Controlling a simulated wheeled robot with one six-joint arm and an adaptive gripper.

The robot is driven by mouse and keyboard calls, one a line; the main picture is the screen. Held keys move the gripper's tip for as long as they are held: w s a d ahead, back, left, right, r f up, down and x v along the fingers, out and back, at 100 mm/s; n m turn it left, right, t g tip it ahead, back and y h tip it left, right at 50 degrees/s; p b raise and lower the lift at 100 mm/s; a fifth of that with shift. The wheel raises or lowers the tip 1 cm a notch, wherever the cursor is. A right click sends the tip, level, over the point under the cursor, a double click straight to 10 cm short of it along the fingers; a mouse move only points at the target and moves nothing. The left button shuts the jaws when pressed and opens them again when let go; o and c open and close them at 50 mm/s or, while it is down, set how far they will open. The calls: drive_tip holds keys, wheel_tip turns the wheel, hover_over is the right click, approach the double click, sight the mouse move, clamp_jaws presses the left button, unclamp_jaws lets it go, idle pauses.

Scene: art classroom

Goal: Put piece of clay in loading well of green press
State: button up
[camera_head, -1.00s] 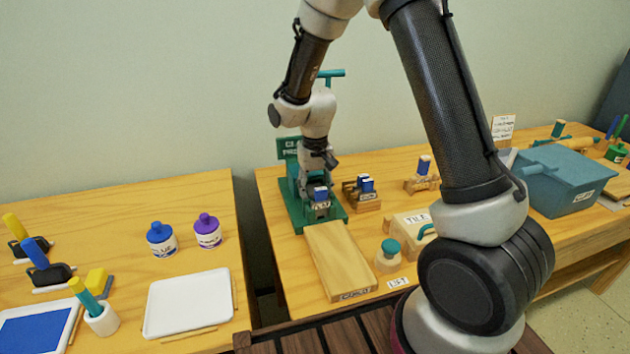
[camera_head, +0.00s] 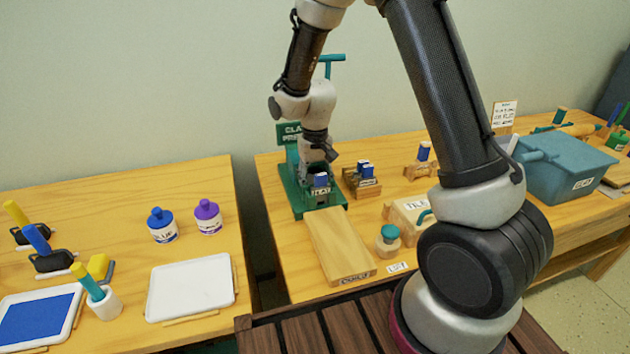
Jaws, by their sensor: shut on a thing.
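The green press (camera_head: 293,201) stands at the back left of the right-hand table, with a sign and a teal T-handle (camera_head: 330,60) above it. My gripper (camera_head: 318,172) points down at the press, over its front middle. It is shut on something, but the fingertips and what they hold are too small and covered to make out. A small blue block with a label (camera_head: 320,181) shows right by the fingers at the press front. I cannot make out the piece of clay or the inside of the loading well.
A wooden board (camera_head: 338,243) lies in front of the press. A wooden rack with blue pieces (camera_head: 362,183) stands close to its right. A teal-knobbed stamp (camera_head: 389,239), a tile box (camera_head: 408,215) and a teal bin (camera_head: 565,170) are further right. My arm hides part of the table.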

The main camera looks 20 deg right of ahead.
drive_tip(key=shift+s, duration=0.15)
drive_tip(key=o, duration=1.2)
drive_tip(key=shift+r, duration=0.15)
drive_tip(key=shift+r, duration=3.9)
